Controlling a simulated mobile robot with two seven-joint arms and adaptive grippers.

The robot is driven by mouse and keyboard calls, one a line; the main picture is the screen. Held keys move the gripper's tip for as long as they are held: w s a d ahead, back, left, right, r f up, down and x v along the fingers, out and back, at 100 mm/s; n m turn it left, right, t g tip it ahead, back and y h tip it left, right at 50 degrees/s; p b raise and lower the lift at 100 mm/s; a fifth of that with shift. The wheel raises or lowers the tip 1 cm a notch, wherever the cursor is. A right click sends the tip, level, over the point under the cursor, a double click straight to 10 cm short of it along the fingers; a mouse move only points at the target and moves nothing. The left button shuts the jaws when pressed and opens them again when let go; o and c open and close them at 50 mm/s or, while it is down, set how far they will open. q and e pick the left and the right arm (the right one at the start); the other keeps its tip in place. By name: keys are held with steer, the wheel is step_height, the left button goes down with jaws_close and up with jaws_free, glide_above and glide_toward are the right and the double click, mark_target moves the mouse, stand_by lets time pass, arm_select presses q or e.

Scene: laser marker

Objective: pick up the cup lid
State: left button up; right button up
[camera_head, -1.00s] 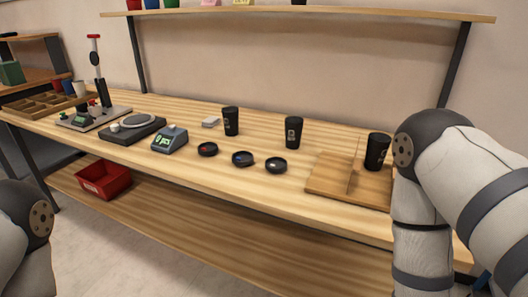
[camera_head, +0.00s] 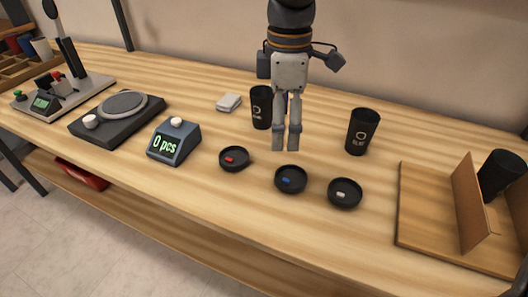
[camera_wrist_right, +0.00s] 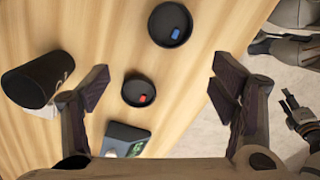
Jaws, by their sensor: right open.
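Three round black cup lids lie in a row on the wooden table: a red-marked lid (camera_head: 234,158), a blue-marked lid (camera_head: 290,179) and a white-marked lid (camera_head: 344,193). My right gripper (camera_head: 286,148) points down just behind and above the blue-marked lid, apart from it, open and empty. In the right wrist view, the red-marked lid (camera_wrist_right: 138,92) appears between its spread fingers (camera_wrist_right: 160,78), and the blue-marked lid (camera_wrist_right: 170,24) is near the top. What looks like my left gripper (camera_wrist_right: 298,116) shows small at the right edge; its jaws are unclear.
A black cup (camera_head: 261,108) stands partly behind my right gripper, another (camera_head: 363,131) to its right. A third black cup (camera_head: 502,174) leans at the wooden stand (camera_head: 423,226). A counter reading "0 pcs" (camera_head: 173,141) and a dark scale-like device (camera_head: 117,115) are left.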

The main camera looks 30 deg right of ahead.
glide_above(287, 180)
steer(key=w, duration=0.1)
step_height(287, 180, down, 5)
steer(key=shift+f, duration=0.1)
steer(key=f, duration=0.4)
steer(key=f+b, duration=0.1)
steer(key=f, duration=0.1)
steer(key=shift+s+d+f, duration=0.15)
steer(key=shift+d+f, duration=0.1)
arm_select(q)
steer(key=shift+s+f+g, duration=0.15)
steer(key=shift+s+f, duration=0.15)
steer(key=shift+s, duration=0.35)
steer(key=shift+s+f+g, duration=0.15)
steer(key=shift+s+f, duration=0.15)
steer(key=shift+s, duration=0.3)
arm_select(e)
steer(key=c, duration=1.1)
